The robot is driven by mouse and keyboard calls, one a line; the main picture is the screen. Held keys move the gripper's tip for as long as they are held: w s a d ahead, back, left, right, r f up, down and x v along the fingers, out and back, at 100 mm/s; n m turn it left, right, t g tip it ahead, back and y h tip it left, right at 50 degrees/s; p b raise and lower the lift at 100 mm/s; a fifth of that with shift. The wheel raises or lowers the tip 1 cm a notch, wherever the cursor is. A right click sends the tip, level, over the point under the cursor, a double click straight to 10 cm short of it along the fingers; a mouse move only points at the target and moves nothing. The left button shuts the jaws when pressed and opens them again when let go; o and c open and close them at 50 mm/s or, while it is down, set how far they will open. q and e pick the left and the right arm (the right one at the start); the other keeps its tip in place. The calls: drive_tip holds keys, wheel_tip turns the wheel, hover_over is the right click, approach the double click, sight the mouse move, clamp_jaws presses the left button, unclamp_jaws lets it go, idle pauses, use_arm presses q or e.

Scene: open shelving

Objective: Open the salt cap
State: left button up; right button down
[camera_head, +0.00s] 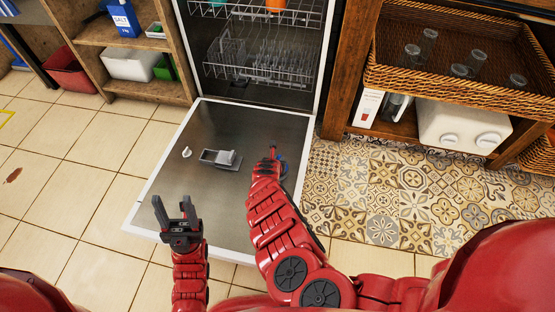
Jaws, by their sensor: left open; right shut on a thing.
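A blue box marked SALT (124,17) stands on the upper shelf at the far left. The dishwasher door (215,205) lies folded down and open. A grey dispenser (221,159) with a raised flap sits in its middle. I cannot clearly make out a salt cap. My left gripper (173,212) is open and empty over the door's near left corner, fingers pointing away. My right gripper (273,157) is over the right part of the door, right of the dispenser, shut on a small bluish thing (283,165) mostly hidden by the hand.
A small white thing (187,153) lies on the door, left of the dispenser. The lower rack (262,68) of the dishwasher is pushed in. A wicker tray (460,86) with several glasses is at the right, above a white toaster (462,126).

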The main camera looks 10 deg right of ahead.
drive_tip(key=shift+w+r+g, duration=0.2)
drive_tip(key=shift+w+g, duration=0.15)
drive_tip(key=shift+g, duration=0.15)
drive_tip(key=shift+w+d+g+b, duration=0.1)
drive_tip(key=shift+w+g+b, duration=0.1)
drive_tip(key=shift+g+b, duration=0.1)
drive_tip(key=shift+w+d+g+y+b, duration=0.15)
drive_tip(key=shift+g+y+b, duration=0.2)
drive_tip(key=shift+b, duration=0.25)
drive_tip(key=shift+w+r+g, duration=0.1)
drive_tip(key=shift+g, duration=0.15)
